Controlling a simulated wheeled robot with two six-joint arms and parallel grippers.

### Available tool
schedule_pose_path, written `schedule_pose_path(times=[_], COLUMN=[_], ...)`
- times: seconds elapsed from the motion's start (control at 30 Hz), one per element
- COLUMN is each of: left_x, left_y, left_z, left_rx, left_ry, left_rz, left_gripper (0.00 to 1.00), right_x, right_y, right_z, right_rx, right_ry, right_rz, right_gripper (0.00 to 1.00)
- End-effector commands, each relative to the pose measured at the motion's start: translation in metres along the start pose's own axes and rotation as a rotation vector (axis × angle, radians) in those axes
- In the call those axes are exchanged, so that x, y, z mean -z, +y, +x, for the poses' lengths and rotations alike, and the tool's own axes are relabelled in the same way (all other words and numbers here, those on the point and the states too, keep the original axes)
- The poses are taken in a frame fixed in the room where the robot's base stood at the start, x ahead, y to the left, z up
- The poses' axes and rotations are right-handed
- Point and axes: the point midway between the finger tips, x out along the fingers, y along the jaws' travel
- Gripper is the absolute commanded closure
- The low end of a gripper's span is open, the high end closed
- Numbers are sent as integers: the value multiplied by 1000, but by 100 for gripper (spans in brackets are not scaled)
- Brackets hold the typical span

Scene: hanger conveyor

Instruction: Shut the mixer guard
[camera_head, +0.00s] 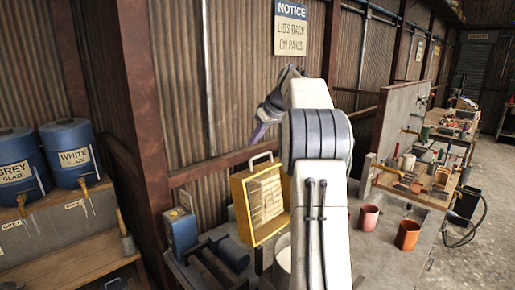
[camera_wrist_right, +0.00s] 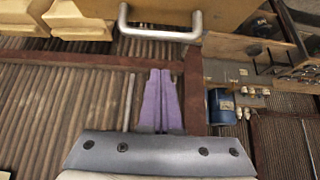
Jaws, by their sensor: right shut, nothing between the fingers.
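The mixer guard (camera_head: 237,205), a yellow-framed panel with a see-through middle, stands raised and tilted on the bench. A metal handle (camera_head: 260,158) is on its top edge; the handle also shows in the right wrist view (camera_wrist_right: 160,33), in front of the fingertips and apart from them. My right gripper (camera_head: 260,134) is above the guard near the wall, its purple fingers shut and empty; they also show in the right wrist view (camera_wrist_right: 161,78). My right arm hides the guard's right side and part of a white pail (camera_head: 283,256) below. My left gripper is out of view.
A blue box (camera_head: 180,230) stands left of the guard on the bench. An orange pot (camera_head: 407,235) and a pink pot (camera_head: 368,217) stand to the right. Blue glaze drums (camera_head: 75,153) are at far left. The corrugated wall is close behind my gripper.

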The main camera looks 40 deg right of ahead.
Motion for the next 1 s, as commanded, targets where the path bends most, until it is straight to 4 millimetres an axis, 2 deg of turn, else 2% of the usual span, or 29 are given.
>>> schedule_pose_path(times=[0.2, 0.3, 0.53, 1.0], left_x=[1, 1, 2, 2], left_y=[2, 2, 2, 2], left_z=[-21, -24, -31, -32], left_rx=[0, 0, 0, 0], left_ry=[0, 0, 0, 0], left_rz=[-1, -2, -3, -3], left_gripper=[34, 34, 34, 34], right_x=[2, -9, -26, -31], right_y=[-2, 0, 0, 0], right_z=[47, 36, 24, 22], right_rx=[5, -2, 0, -1], right_ry=[-4, 0, 0, 0], right_rz=[1, 3, 2, 1], right_gripper=[100, 100, 100, 100])
